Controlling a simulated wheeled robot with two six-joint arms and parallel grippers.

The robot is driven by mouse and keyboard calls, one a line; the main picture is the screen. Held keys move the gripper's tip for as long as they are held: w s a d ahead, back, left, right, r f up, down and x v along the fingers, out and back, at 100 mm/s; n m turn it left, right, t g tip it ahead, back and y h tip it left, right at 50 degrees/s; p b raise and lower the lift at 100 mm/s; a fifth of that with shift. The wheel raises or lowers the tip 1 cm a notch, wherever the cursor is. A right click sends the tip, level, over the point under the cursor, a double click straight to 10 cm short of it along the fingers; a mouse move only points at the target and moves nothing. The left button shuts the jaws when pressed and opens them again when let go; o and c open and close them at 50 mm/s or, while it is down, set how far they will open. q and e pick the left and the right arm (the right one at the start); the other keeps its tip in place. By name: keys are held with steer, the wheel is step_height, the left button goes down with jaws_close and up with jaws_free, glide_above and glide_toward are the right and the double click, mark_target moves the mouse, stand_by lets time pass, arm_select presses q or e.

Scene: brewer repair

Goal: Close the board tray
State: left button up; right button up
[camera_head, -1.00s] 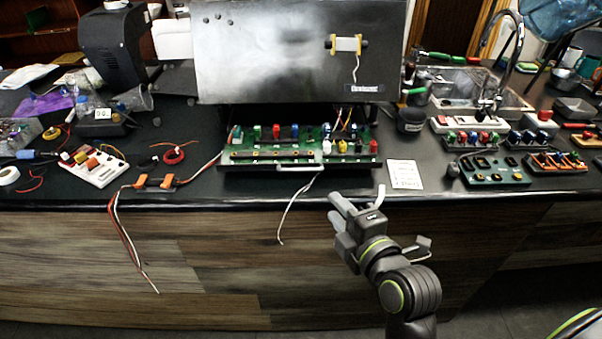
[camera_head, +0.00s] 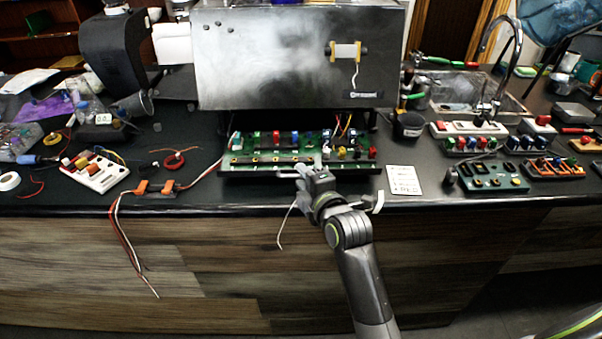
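The board tray (camera_head: 232,176) sticks out from under the brewer (camera_head: 270,60) and carries a green circuit board (camera_head: 262,146) with several coloured parts. Its grey front handle (camera_head: 287,174) is partly hidden by my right gripper (camera_head: 298,174). The gripper's fingertips are at the right part of the handle, at the tray's front edge. I cannot tell whether the fingers are open, shut or touching the handle. My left gripper is not in view.
A white card (camera_head: 404,180) lies right of the tray. Spare boards (camera_head: 492,176) stand farther right. An orange-clipped cable (camera_head: 155,187) runs from the tray's left side, its wires hanging over the counter edge. A dark cup (camera_head: 408,125) stands beside the brewer.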

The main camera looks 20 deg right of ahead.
steer(key=shift+x, duration=0.8)
jaws_close()
